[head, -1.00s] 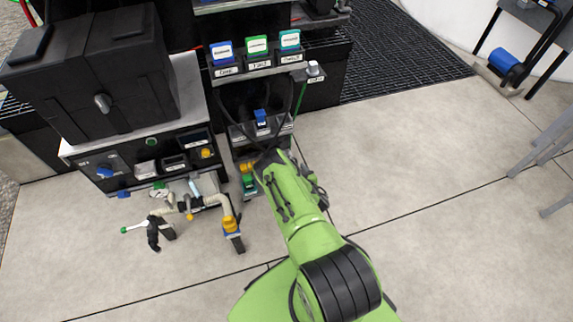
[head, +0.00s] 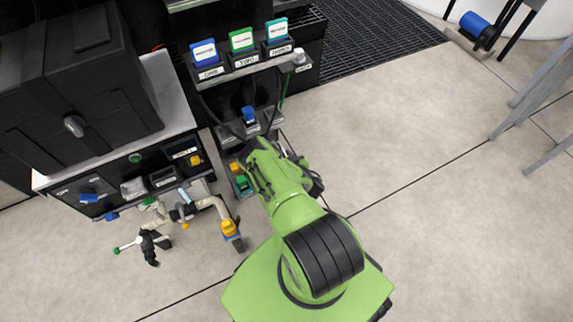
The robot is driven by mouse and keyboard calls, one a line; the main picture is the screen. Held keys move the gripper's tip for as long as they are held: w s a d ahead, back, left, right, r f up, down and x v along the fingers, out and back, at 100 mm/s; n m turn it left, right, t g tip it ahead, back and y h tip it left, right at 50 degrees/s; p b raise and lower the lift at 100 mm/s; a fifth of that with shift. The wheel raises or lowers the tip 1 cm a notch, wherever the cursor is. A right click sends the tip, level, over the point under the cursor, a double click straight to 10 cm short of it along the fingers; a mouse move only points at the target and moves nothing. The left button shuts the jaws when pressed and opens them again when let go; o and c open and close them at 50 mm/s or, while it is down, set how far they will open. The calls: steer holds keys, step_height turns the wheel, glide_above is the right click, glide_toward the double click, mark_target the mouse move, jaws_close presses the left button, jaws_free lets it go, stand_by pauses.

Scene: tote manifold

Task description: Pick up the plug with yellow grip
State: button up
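A small yellow piece (head: 234,167), which looks like the plug with yellow grip, sits low in the dark rack, just behind a green one (head: 243,184). A blue-gripped plug (head: 249,115) stands upright in the rack a little farther back. My green arm reaches to the rack, and my gripper (head: 246,153) is at its far end, close to the yellow piece. Dark parts and the arm hide the fingers, so I cannot see whether they touch anything. A larger yellow fitting (head: 229,228) sits on the end of a beige pipe at left.
A black cabinet (head: 75,95) stands on a panel with knobs at left. A shelf holds blue (head: 206,53), green (head: 241,39) and teal (head: 277,31) labelled blocks. Beige pipes and a black valve (head: 150,247) stick out low at left. The floor at right (head: 400,150) is open.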

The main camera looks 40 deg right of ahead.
jaws_close()
step_height(320, 180, up, 10)
steer(key=p, duration=0.5)
stand_by(0.5)
